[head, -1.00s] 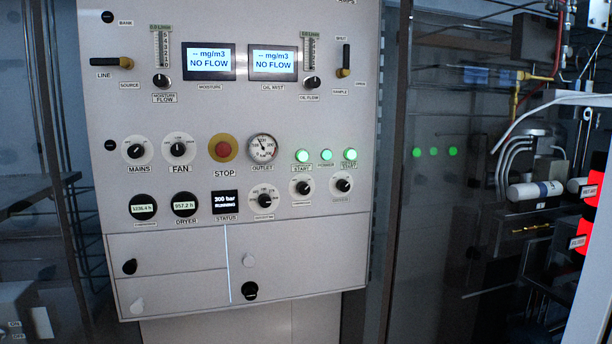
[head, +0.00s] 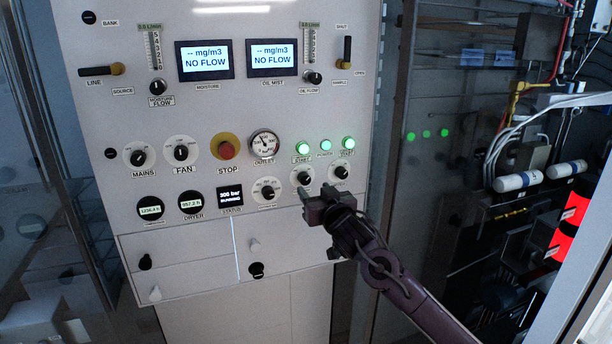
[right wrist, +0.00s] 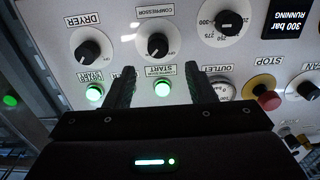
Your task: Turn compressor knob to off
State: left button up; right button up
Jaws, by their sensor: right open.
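The compressor knob is a black knob on a round white dial in the lower row of the grey panel; it shows in the head view (head: 302,178) just above my right gripper. In the right wrist view, which sees the panel upside down, the compressor knob (right wrist: 157,45) lies between and beyond the two fingertips, with its "COMPRESSOR" label readable. My right gripper (head: 316,192) is open and empty, in front of the panel; its fingers also show in the right wrist view (right wrist: 160,75). Whether a fingertip touches the panel cannot be told. My left gripper is out of view.
The dryer knob (head: 341,172) sits right beside the compressor knob, and another dial (head: 266,190) on its left. Lit green buttons (head: 303,149) are above. A red stop button (head: 226,150) is farther left. Glass and piping stand right of the panel.

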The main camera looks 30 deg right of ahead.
aim_at(306, 180)
jog(key=p+x, duration=0.2)
jog(key=x, duration=0.4)
jog(key=shift+d+p, duration=0.15)
jog(key=shift+p, duration=0.25)
jog(key=shift+w+d+f, duration=0.1)
jog(key=shift+w+d, duration=0.05)
jog(key=shift+w, duration=0.45)
jog(key=c, duration=1)
